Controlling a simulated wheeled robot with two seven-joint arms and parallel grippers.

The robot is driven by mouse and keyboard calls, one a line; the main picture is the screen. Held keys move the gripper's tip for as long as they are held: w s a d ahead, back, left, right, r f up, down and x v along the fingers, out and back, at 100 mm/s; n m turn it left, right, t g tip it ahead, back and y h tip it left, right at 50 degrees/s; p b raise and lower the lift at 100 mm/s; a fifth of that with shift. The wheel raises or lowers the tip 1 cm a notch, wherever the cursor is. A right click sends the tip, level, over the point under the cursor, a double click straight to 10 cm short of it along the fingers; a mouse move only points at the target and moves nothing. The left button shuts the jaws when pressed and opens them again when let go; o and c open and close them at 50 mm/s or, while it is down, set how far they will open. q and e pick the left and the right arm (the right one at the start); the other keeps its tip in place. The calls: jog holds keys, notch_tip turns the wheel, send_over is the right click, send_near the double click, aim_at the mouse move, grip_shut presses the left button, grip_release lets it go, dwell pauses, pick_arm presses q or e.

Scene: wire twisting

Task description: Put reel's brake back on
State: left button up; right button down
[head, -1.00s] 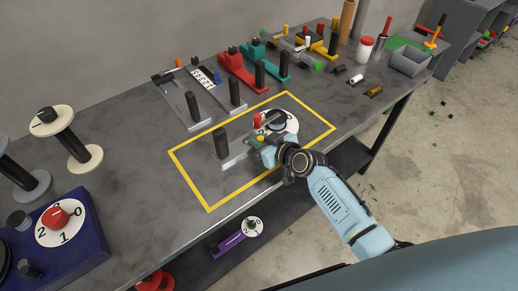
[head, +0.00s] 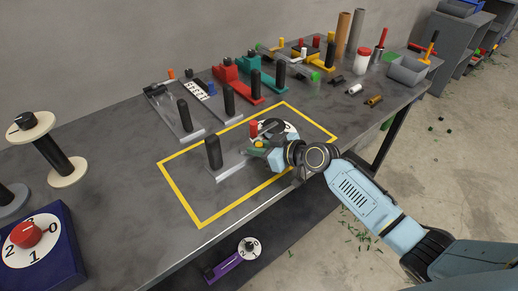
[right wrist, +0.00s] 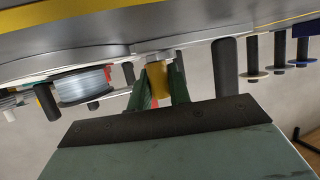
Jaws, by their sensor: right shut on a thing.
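My right gripper (head: 262,147) is at the small grey device inside the yellow outline. In the right wrist view its two green fingers (right wrist: 160,92) are shut on a yellow cylindrical knob (right wrist: 157,78). The knob also shows in the head view (head: 259,145). A reel of silvery wire (right wrist: 86,87) sits to the left of the fingers in the right wrist view. The device has a grey base (head: 226,167), a black post (head: 213,152), a red knob (head: 254,129) and a white disc (head: 289,131), partly hidden by my gripper. My left gripper is not in view.
Similar devices in teal (head: 262,77) and red (head: 238,82) stand along the back. A blue box with a numbered dial (head: 38,265) and a large spool (head: 50,150) are at the left. A grey bin (head: 408,70) is at the right. The table's left middle is clear.

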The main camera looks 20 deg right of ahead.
jog(key=c, duration=1.3)
grip_release()
jog(key=v, duration=1.3)
jog(key=shift+s+d+r+p, duration=0.1)
jog(key=shift+s+p, duration=0.05)
jog(key=shift+p, duration=0.2)
